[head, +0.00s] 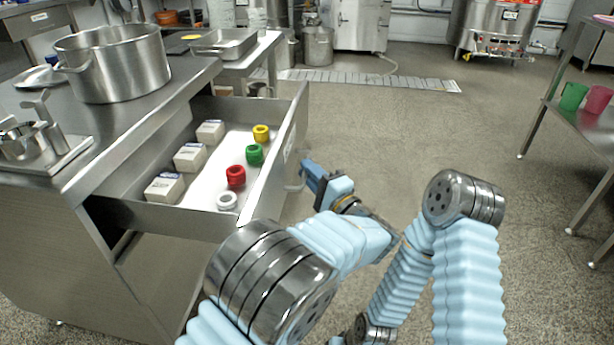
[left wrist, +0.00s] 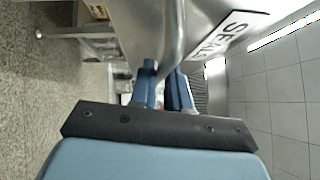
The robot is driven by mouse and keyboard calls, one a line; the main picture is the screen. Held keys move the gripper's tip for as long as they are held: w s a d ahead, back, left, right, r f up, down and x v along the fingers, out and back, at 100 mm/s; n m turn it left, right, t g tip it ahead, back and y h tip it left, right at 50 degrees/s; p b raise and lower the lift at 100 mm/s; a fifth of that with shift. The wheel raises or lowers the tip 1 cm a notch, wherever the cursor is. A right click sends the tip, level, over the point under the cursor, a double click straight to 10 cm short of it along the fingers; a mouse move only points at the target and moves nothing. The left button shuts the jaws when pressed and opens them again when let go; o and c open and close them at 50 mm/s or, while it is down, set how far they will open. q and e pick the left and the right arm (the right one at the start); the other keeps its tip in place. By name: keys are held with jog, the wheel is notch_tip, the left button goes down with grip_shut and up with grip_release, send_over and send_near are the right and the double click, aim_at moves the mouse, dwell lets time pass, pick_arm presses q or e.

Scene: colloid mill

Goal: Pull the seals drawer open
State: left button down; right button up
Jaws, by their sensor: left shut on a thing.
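The seals drawer (head: 270,165) stands pulled out from the steel counter in the head view, its inside showing. My left gripper (head: 308,178) is at the drawer's front, shut on its metal bar handle (head: 294,186). In the left wrist view the blue fingers (left wrist: 163,88) are on either side of the handle (left wrist: 172,40), beside a label reading SEALS (left wrist: 232,33). In the drawer lie a yellow ring stack (head: 261,133), a green one (head: 255,154), a red one (head: 236,176) and a white ring (head: 227,201). My right gripper is not in view; only its arm shows.
White boxes (head: 190,156) line the drawer's left side. A large steel pot (head: 113,62) stands on the counter (head: 150,125). The floor between is clear.

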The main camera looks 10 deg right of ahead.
pick_arm(q)
jog(key=shift+s+d+f, duration=0.1)
jog(key=shift+s+d, duration=0.05)
jog(key=shift+d, duration=0.3)
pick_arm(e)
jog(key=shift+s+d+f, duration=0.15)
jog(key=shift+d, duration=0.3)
pick_arm(q)
jog(key=c, duration=1.2)
grip_release()
jog(key=shift+o, duration=0.2)
jog(key=shift+r, duration=0.2)
